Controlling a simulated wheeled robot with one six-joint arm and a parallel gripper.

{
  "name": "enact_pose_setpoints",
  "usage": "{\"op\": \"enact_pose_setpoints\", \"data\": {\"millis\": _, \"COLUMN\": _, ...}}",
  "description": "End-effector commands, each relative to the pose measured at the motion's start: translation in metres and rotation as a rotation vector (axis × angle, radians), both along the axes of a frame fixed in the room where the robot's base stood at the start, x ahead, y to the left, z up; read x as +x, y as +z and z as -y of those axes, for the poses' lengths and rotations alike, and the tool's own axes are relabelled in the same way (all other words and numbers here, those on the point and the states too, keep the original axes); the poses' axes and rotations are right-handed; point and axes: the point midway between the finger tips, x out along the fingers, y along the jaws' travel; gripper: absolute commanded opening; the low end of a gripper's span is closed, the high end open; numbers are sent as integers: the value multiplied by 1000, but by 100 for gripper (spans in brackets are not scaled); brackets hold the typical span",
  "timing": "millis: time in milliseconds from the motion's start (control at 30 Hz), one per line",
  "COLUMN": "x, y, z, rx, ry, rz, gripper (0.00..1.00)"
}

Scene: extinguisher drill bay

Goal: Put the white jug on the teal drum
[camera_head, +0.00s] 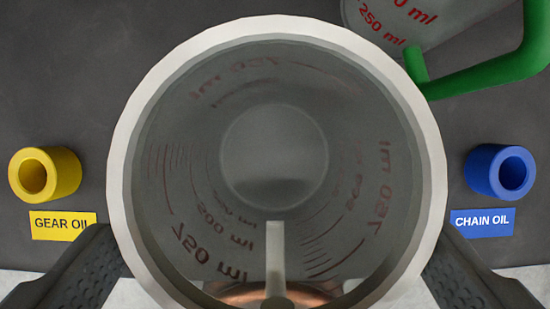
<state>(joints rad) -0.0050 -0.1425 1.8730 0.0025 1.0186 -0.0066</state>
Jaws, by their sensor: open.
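The white jug (127,180) fills the middle of the view, seen from above into its open mouth. It has a thick white rim and clear grey walls with red millilitre marks, and it looks empty. A pale narrow bar (275,255), perhaps its handle, shows at its near side. My gripper (275,243) is open, with one dark finger at the lower left and one at the lower right. The jug's rim lies between and beyond the fingers; I cannot tell whether they touch it. The teal drum is not in view.
A second clear jug (365,22) with a green handle (490,72) is close at the upper right. A yellow ring (62,172) by a GEAR OIL label is left; a blue ring (484,172) by a CHAIN OIL label is right. A copper-coloured thing (240,295) shows below.

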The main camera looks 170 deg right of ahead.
Motion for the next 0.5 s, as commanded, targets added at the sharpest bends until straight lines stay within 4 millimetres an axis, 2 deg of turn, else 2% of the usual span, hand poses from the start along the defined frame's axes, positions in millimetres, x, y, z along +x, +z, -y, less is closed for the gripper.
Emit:
{"op": "enact_pose_setpoints", "data": {"millis": 167, "x": 6, "y": -12, "z": 1, "rx": 0, "ry": 0, "rz": -1, "gripper": 100}}
{"op": "enact_pose_setpoints", "data": {"millis": 400, "x": 19, "y": -41, "z": 3, "rx": 0, "ry": 0, "rz": -1, "gripper": 100}}
{"op": "enact_pose_setpoints", "data": {"millis": 500, "x": 22, "y": -46, "z": 3, "rx": -1, "ry": 0, "rz": 0, "gripper": 100}}
